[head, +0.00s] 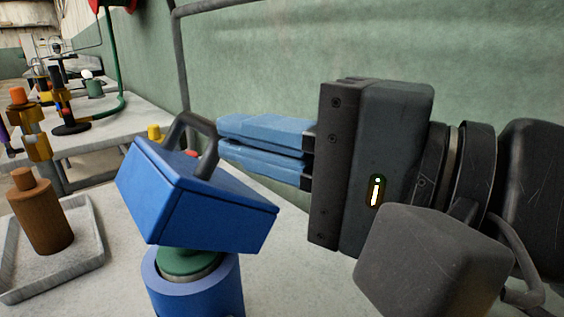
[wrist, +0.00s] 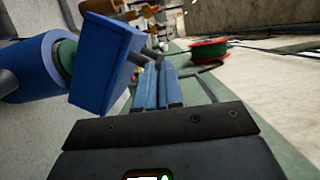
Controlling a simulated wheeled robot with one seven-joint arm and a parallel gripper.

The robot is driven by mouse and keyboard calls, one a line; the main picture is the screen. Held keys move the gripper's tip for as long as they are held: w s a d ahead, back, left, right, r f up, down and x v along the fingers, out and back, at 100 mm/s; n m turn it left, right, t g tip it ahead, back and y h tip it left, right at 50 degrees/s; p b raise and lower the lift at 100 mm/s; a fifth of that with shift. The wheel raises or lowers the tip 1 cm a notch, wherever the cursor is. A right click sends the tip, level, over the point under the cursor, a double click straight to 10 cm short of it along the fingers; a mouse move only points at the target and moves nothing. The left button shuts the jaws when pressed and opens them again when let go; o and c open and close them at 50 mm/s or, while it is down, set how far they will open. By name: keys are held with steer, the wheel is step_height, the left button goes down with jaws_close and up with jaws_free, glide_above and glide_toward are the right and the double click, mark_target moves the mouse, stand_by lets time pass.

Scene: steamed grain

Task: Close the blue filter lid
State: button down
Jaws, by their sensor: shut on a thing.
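The blue filter lid (head: 195,195) is a box shape with a dark curved handle (head: 184,127) on top. It sits tilted above a blue cylinder (head: 195,292) with a green top part (head: 188,262). My gripper (head: 222,139), with light blue fingers, comes from the right and is shut on the handle at its fingertips. In the wrist view the lid (wrist: 102,65) is left of my gripper (wrist: 158,70), and the cylinder (wrist: 32,68) lies beyond it. The lid hides part of the cylinder's top, and the grip itself is partly hidden in the wrist view.
A grey tray (head: 90,268) holding a brown bottle (head: 42,218) stands on the left of the counter. A second table with several fittings is behind. A grey pipe (head: 181,75) and green wall stand close behind my gripper. A red hose reel (wrist: 208,50) shows in the wrist view.

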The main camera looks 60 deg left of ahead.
steer(key=shift+s+d+n+b, duration=0.1)
steer(key=shift+s+n+b, duration=0.35)
steer(key=shift+s+n, duration=0.05)
steer(key=shift+r, duration=0.1)
stand_by(0.3)
